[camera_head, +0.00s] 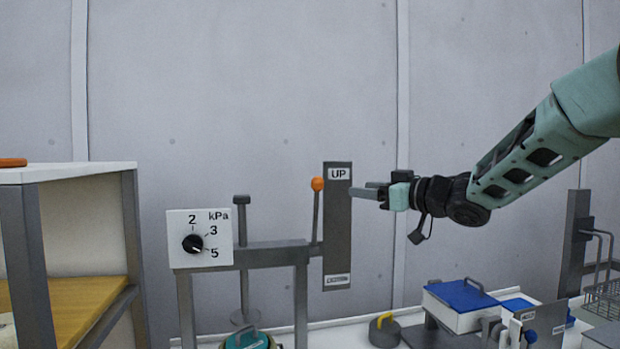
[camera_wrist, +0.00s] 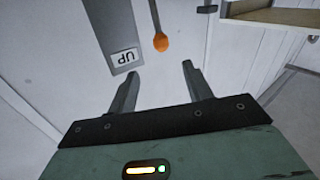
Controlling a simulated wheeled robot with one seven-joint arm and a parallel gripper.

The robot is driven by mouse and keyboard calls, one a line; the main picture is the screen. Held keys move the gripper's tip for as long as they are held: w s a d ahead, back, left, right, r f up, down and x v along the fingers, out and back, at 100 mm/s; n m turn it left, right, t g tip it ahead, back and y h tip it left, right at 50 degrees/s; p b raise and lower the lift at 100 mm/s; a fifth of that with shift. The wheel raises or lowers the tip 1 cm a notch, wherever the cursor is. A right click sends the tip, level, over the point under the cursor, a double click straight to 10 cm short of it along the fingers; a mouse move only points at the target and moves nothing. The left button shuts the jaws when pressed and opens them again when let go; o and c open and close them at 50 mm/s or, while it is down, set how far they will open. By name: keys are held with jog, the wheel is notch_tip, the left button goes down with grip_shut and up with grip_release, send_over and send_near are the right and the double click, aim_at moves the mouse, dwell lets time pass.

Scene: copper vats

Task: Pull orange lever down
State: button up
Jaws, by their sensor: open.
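The orange lever knob (camera_head: 317,184) sits on top of a thin grey rod, beside the left edge of a tall dark plate (camera_head: 337,225) marked UP at its top. The lever points up. My gripper (camera_head: 358,191) is at the right of the plate, about level with the knob and apart from it. In the wrist view the orange knob (camera_wrist: 161,42) hangs beyond my open, empty fingers (camera_wrist: 160,80), between their lines and a little to the right of the UP label. A small label at the plate's lower end is too small to read.
A white dial panel (camera_head: 200,239) with a black knob stands left of the lever. A white-topped shelf (camera_head: 70,172) is at far left. Low on the right are a blue-lidded box (camera_head: 462,296), a grey weight (camera_head: 384,332) and a wire basket (camera_head: 605,298). The wall behind is bare.

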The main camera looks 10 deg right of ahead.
aim_at(318, 185)
jog(key=p+x, duration=0.5)
jog(key=x, duration=1.2)
jog(key=shift+p, duration=0.3)
jog(key=shift+a, duration=0.1)
grip_shut()
